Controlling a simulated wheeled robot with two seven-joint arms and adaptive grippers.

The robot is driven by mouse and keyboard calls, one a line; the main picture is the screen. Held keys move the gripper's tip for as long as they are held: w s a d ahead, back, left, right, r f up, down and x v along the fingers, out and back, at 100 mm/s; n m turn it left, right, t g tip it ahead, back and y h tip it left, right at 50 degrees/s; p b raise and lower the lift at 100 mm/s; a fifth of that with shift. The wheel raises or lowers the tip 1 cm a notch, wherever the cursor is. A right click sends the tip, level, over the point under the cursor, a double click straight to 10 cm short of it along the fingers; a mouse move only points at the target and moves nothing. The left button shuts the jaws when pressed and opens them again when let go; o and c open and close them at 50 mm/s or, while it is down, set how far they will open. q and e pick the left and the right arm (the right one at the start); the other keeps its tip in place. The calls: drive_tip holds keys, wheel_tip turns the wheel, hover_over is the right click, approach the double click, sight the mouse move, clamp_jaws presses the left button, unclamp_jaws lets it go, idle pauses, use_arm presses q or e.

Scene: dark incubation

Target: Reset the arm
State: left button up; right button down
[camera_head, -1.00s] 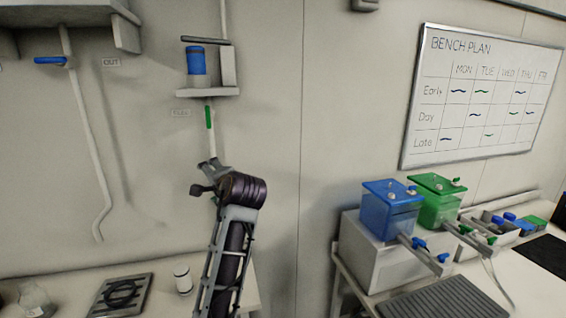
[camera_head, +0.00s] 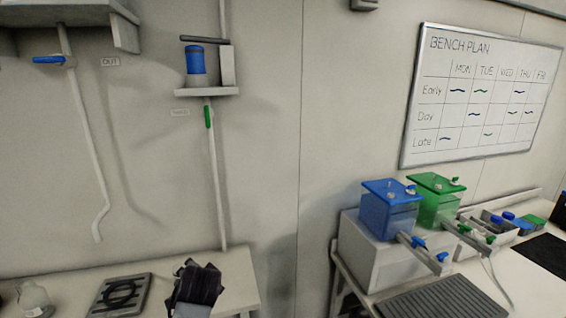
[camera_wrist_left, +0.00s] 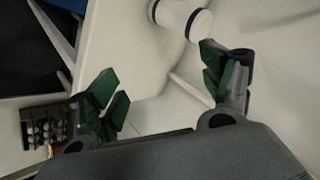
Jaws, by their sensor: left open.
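My left arm (camera_head: 196,287) shows low in the head view, over the front of the left bench. Its fingers cannot be made out there. In the left wrist view my left gripper (camera_wrist_left: 168,88) is open and empty, its green-padded fingers wide apart. A white cylinder with black bands (camera_wrist_left: 182,18) stands just beyond the fingers, apart from them. The arm hides that spot of the bench in the head view. My right gripper is not in view.
The left bench (camera_head: 236,280) holds a dark plate with a ring (camera_head: 121,296) and a glass flask (camera_head: 34,298). Above are a pipe with a green handle (camera_head: 208,117) and a shelf with a blue-topped container (camera_head: 195,62). Blue (camera_head: 388,212) and green (camera_head: 437,203) tanks stand right.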

use_arm(q)
drive_tip(key=s+f+n+g+h, duration=0.1)
drive_tip(key=s+f+g, duration=0.1)
drive_tip(key=s+f, duration=0.45)
drive_tip(key=s+d+f+n+g+h, duration=0.1)
drive_tip(key=s+f+n+h, duration=0.15)
drive_tip(key=s, duration=0.75)
drive_tip(key=s+f+g+h, duration=0.1)
drive_tip(key=s+f+g, duration=0.1)
drive_tip(key=s+f, duration=0.55)
drive_tip(key=s+f+g, duration=0.1)
drive_tip(key=s+f, duration=0.1)
drive_tip(key=f, duration=1.4)
drive_tip(key=s+f, duration=0.2)
drive_tip(key=f, duration=1.4)
drive_tip(key=s+a+f+b, duration=0.1)
drive_tip(key=s+a+f, duration=0.1)
drive_tip(key=s+f, duration=0.8)
drive_tip(key=s+a+f+g, duration=0.1)
drive_tip(key=s+a+f, duration=0.1)
drive_tip(key=s+f, duration=0.8)
drive_tip(key=shift+s+f+g+b, duration=0.3)
drive_tip(key=shift+s+b, duration=0.1)
drive_tip(key=shift+s, duration=0.5)
drive_tip(key=shift+y, duration=0.25)
